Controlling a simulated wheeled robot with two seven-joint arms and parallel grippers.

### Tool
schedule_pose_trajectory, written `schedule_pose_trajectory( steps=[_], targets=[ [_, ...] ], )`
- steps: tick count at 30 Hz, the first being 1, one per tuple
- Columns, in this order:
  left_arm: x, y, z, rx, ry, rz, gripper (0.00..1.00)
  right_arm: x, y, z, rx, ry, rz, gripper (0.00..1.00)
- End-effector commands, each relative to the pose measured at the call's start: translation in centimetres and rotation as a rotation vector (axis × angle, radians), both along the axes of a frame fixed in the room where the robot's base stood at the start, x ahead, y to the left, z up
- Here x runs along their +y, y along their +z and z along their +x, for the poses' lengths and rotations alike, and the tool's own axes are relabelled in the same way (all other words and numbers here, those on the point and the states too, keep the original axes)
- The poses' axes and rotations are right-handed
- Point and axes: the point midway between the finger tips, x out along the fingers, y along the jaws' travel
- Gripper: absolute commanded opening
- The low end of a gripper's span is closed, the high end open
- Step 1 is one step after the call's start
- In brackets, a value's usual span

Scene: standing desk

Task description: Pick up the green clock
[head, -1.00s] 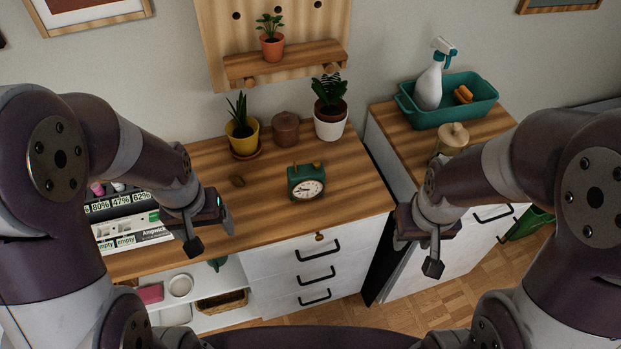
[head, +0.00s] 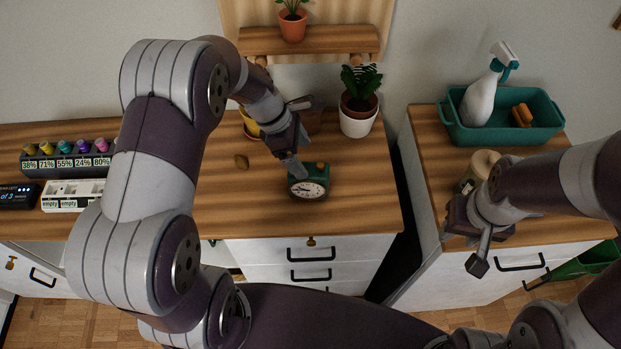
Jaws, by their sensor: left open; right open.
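The green clock (head: 311,186) with a round white face stands upright on the wooden desk top (head: 240,210), left of the gap between the two cabinets. My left gripper (head: 295,150) is open and reaches down from above and behind at the clock's upper left. One finger lies in front of the clock's left edge in the picture; I cannot tell whether it touches. My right gripper (head: 470,245) is open and empty, in front of the right cabinet, away from the clock.
A plant in a white pot (head: 358,118) stands behind the clock. A yellow pot (head: 250,124) is partly hidden by my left arm. A teal tray (head: 545,130) with a spray bottle (head: 481,98) stands on the right cabinet.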

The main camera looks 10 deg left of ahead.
Motion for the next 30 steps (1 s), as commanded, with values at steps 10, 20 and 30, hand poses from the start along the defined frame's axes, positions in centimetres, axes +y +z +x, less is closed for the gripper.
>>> schedule_pose_trajectory(
  steps=[10, 20, 30],
  targets=[
    [-1.9, -5.0, -0.4, 0.001, -0.002, 0.003, 0.83, 0.0, 0.4, 0.0, 0.0, 0.0, 0.0, 0.41],
    [-2.2, -5.6, -0.3, -0.001, -0.001, 0.003, 0.67, 0.0, 0.4, 0.0, 0.0, 0.0, 0.0, 0.41],
    [-2.2, -5.5, -0.3, -0.002, -0.001, 0.003, 0.1, 0.0, 0.4, 0.0, 0.0, 0.0, 0.0, 0.41]
  ],
)
